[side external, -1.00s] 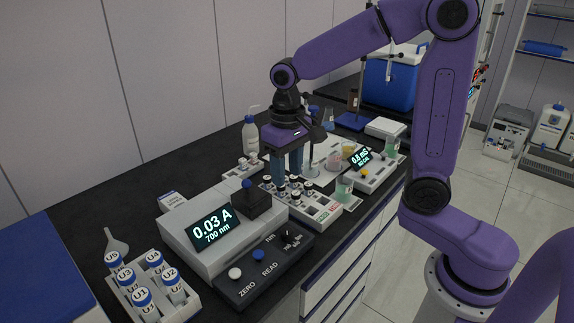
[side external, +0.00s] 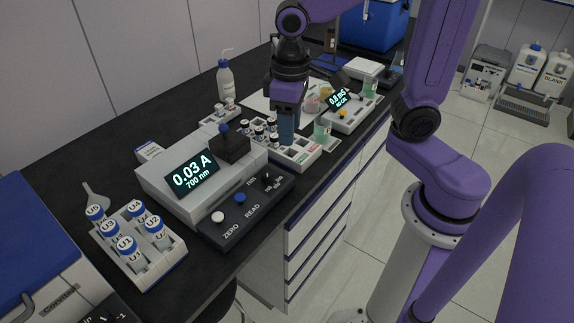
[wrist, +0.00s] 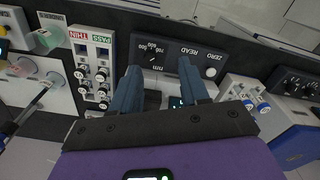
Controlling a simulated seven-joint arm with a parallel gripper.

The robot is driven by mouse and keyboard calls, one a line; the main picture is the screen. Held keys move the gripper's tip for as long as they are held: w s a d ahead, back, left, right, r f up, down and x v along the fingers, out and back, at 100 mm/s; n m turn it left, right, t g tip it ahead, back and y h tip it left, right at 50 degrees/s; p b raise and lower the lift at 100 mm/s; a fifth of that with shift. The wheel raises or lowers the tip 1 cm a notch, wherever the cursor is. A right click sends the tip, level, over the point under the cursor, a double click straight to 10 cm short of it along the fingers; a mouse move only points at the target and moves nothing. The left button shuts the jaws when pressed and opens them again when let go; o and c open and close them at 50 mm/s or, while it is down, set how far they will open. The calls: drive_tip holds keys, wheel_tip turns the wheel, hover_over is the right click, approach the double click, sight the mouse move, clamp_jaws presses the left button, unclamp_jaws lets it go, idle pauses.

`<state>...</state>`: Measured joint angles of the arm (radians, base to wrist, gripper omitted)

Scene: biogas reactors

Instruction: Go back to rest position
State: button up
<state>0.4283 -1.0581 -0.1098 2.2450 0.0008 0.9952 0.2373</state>
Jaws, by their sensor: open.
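My gripper (side external: 286,138) points down, with its blue fingers in front of the right part of the small-vial rack (side external: 293,152). In the wrist view the two fingers (wrist: 160,82) stand apart with nothing held between them. The spectrophotometer (side external: 160,183), reading 0.03 A at 700 nm, stands to the left of the gripper in the side view. Its dark control panel (wrist: 177,60) shows beyond and between the fingers in the wrist view. Whether the fingers touch the rack cannot be told.
A white rack (side external: 168,262) of blue-capped vials stands at the front left. A wash bottle (side external: 225,80) stands behind, and a conductivity meter (side external: 355,115) with a green-liquid beaker (side external: 322,131) is to the right. Open floor (side external: 335,260) lies beyond the bench edge.

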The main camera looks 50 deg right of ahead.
drive_tip(key=s+d+f+n, duration=0.2)
drive_tip(key=s+n, duration=0.6)
drive_tip(key=s, duration=0.7)
drive_tip(key=shift+d, duration=0.6)
idle(0.4)
